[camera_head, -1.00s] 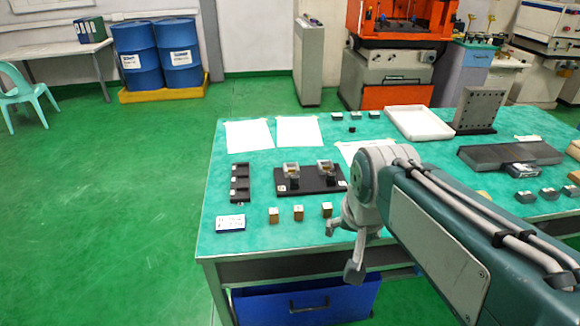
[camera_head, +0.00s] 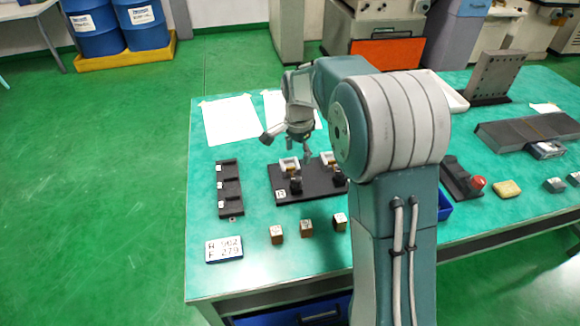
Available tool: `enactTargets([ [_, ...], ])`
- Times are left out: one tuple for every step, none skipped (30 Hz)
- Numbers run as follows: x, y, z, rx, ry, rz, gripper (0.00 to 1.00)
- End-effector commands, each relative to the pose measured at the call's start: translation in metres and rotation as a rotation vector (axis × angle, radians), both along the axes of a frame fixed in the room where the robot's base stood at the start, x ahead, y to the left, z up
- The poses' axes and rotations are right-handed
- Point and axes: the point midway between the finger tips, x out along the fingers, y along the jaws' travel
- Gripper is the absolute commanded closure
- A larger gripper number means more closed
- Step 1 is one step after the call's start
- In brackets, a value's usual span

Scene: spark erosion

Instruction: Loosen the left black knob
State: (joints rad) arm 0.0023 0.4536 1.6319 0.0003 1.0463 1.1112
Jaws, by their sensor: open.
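A black fixture plate (camera_head: 306,194) lies on the green table and carries two small clamps with pale blocks. The left black knob (camera_head: 295,185) is at the front of the left clamp, and a second black knob (camera_head: 339,179) is at the front of the right clamp. My gripper (camera_head: 304,150) is open and points down behind and above the left clamp, apart from the left knob. Its fingers look empty and are small in this view. My arm covers the area to the right of the plate.
A black tray with compartments (camera_head: 229,190) lies left of the plate. Small blocks (camera_head: 306,228) stand in front, beside a label plate (camera_head: 223,249). White paper (camera_head: 231,121) lies behind. A red-knobbed black device (camera_head: 478,183) and an upright metal plate (camera_head: 492,76) are at the right.

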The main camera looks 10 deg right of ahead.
Motion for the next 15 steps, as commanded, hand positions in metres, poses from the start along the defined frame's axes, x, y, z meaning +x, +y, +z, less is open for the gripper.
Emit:
enactTargets([
  [0.002,0.0,-0.004,0.0,0.005,-0.009,0.18],
  [0.003,0.0,-0.005,0.0,0.008,-0.014,0.18],
  [0.004,0.0,-0.007,0.0,0.009,-0.019,0.18],
  [0.004,0.0,-0.007,0.0,0.01,-0.022,0.18],
  [0.005,0.0,-0.009,0.0,0.01,-0.023,0.18],
  [0.005,0.0,-0.011,-0.001,0.011,-0.024,0.18],
  [0.005,0.0,-0.013,-0.001,0.011,-0.024,0.18],
  [0.005,0.0,-0.016,0.0,0.011,-0.023,0.18],
  [0.004,0.0,-0.022,0.0,0.012,-0.023,0.18],
  [0.004,0.0,-0.027,0.0,0.013,-0.023,0.18],
  [0.004,0.0,-0.032,-0.001,0.013,-0.022,0.18],
  [0.004,0.0,-0.039,0.0,0.014,-0.022,0.18],
  [0.004,0.0,-0.045,0.0,0.014,-0.022,0.18],
  [0.004,0.0,-0.051,0.0,0.014,-0.022,0.18],
  [0.004,0.0,-0.059,0.0,0.014,-0.022,0.18],
])
